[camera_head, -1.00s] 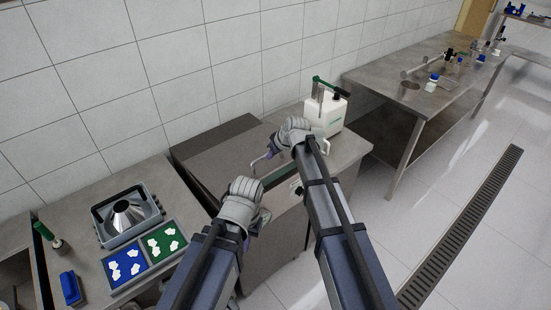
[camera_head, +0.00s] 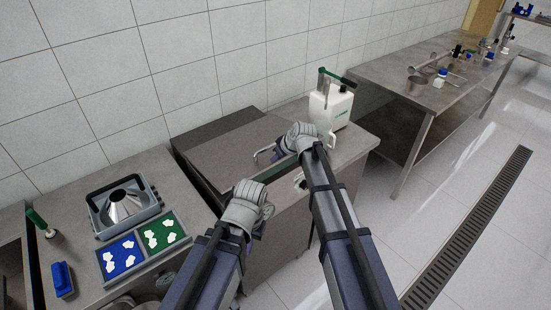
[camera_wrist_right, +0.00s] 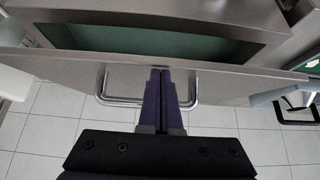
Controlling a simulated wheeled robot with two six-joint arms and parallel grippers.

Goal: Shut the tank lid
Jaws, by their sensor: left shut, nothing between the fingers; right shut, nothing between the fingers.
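The tank (camera_head: 203,187) is a grey metal box against the tiled wall. Its broad flat grey lid (camera_head: 225,150) has a metal bar handle (camera_head: 263,153) near its front edge. A green strip of the tank's inside (camera_head: 277,169) shows between lid and front rim, so a gap stands open. It also shows in the right wrist view (camera_wrist_right: 150,42). My right gripper (camera_head: 274,152) is shut and empty beside the handle; in the right wrist view its fingertips (camera_wrist_right: 160,70) lie between the handle's ends, contact unclear. My left gripper (camera_head: 262,226) is shut and empty, in front of the tank.
A white canister (camera_head: 331,108) with a green-handled tool stands right of the tank. Left are a grey tray with a metal cone (camera_head: 124,206), blue (camera_head: 122,258) and green (camera_head: 164,231) trays with white pieces, and a blue brush (camera_head: 63,279). Open floor lies right.

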